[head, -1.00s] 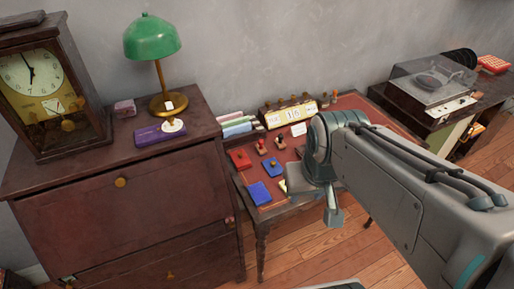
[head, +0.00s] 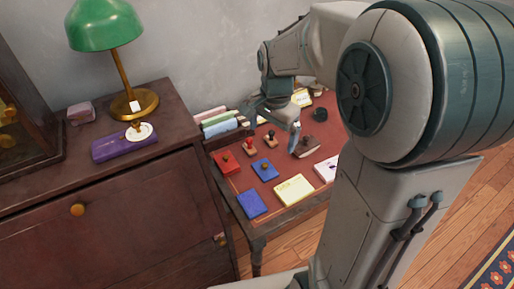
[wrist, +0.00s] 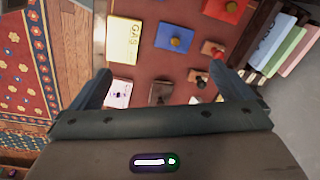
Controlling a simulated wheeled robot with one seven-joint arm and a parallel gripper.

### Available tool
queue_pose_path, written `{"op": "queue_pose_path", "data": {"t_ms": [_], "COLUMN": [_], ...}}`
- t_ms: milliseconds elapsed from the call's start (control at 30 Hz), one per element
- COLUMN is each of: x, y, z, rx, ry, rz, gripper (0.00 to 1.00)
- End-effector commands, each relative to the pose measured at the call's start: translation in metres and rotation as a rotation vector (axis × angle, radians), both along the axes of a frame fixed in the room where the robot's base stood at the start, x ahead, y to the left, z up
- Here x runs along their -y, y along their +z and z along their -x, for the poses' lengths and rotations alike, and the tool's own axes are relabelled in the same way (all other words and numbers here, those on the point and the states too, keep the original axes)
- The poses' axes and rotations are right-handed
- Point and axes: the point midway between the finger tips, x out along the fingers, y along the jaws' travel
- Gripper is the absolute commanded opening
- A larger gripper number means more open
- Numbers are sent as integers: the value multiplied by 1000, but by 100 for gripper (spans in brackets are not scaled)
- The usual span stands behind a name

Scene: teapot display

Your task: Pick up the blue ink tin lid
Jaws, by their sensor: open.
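The blue ink tin lid (head: 265,169) is a blue square with a small brass knob, lying on the red desk top (head: 226,187). It also shows in the wrist view (wrist: 166,41), top centre, beyond the fingertips. A plain blue square (head: 252,204), which may be the open tin, lies in front of it. My gripper (head: 272,135) is open and empty above the back of the desk, behind the lid in the head view. In the wrist view its fingers (wrist: 160,72) stand wide apart, with no lid between them.
Stampers (head: 271,139) stand behind the lid, and a red square with a knob (head: 226,162) is at left. A yellow card (head: 294,190) is at right. Books (head: 216,122) and a dark cabinet (head: 110,205) bound the left. My arm hides the desk's right part.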

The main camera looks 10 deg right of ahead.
Motion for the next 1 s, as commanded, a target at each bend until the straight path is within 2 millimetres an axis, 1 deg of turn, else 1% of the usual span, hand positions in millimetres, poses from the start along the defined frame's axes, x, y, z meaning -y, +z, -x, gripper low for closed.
{"op": "queue_pose_path", "data": {"t_ms": [33, 100, 200, 300, 467, 700, 800, 1000], "x": [0, 0, 0, 0, 0, 0, 1, 1], "y": [-21, -35, -50, -59, -76, -123, -138, -151], "z": [-15, -30, -45, -54, -58, -57, -57, -57], "rx": [-21, -39, -58, -68, -77, -78, -77, -75], "ry": [-71, -164, -266, -326, -358, -357, -357, -356], "rz": [-3, -5, -6, -5, -3, -4, -3, -3], "gripper": [100, 100, 100, 100, 100, 100, 100, 100]}}
